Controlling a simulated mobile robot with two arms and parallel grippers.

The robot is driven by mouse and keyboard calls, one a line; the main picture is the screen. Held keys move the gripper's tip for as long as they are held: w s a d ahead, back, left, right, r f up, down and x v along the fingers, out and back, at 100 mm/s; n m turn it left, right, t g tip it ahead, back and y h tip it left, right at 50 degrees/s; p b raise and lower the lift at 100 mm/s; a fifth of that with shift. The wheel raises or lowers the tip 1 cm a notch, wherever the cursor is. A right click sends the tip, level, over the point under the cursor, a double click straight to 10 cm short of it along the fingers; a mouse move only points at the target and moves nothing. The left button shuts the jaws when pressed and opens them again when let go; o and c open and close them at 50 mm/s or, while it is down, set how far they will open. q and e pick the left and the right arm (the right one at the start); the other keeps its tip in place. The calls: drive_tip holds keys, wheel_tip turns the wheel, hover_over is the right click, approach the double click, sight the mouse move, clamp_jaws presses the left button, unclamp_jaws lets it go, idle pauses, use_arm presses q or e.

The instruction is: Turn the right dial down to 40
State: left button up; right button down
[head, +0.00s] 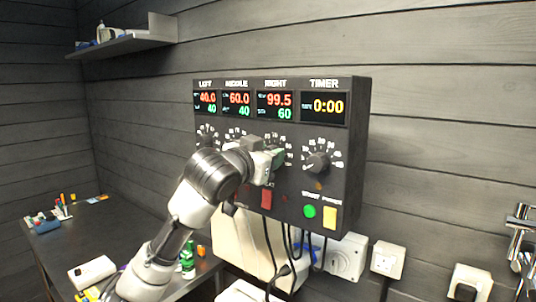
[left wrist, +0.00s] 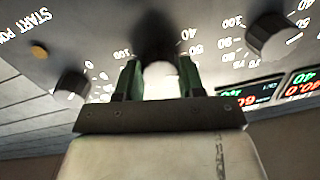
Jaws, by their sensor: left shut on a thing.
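The dark control box (head: 345,190) hangs on the wall with LEFT, MIDDLE, RIGHT and TIMER displays. The right display (head: 275,106) reads 99.5 in red above 60 in green. The right dial is hidden behind my left gripper (head: 270,162) in the head view. In the left wrist view, which shows the panel upside down, the right dial (left wrist: 156,40) is a dark, blurred knob between the green-padded fingers of my left gripper (left wrist: 160,82), which is shut on it. Its pointer cannot be made out. My right gripper is not in view.
The timer dial (head: 317,162) and the middle dial (left wrist: 272,38) flank the gripped dial. A red switch (head: 266,199), green button (head: 310,211) and yellow switch (head: 330,217) sit below. Black cables (head: 290,240) hang underneath. A workbench (head: 70,240) with small items stands at left.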

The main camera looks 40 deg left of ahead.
use_arm(q)
drive_tip(key=shift+a+f+n+g+h+p, duration=0.15)
drive_tip(key=shift+n+p, duration=0.25)
drive_tip(key=shift+n, duration=1.25)
drive_tip(key=shift+d+n+g+h+p, duration=0.1)
drive_tip(key=shift+n+p, duration=0.3)
drive_tip(key=shift+n, duration=1.2)
drive_tip(key=shift+a+f+n+g+h+p, duration=0.15)
drive_tip(key=shift+n+p, duration=0.25)
drive_tip(key=shift+n, duration=1.25)
drive_tip(key=shift+d, duration=0.1)
drive_tip(key=o, duration=0.9)
drive_tip(key=shift+r, duration=0.15)
drive_tip(key=shift+r, duration=0.1)
drive_tip(key=s+b, duration=0.1)
drive_tip(key=s, duration=0.2)
drive_tip(key=s+d+b, duration=0.1)
drive_tip(key=s, duration=0.3)
drive_tip(key=s+b, duration=0.2)
drive_tip(key=s, duration=0.1)
drive_tip(key=shift+s+d+r, duration=0.25)
drive_tip(key=shift+s, duration=0.15)
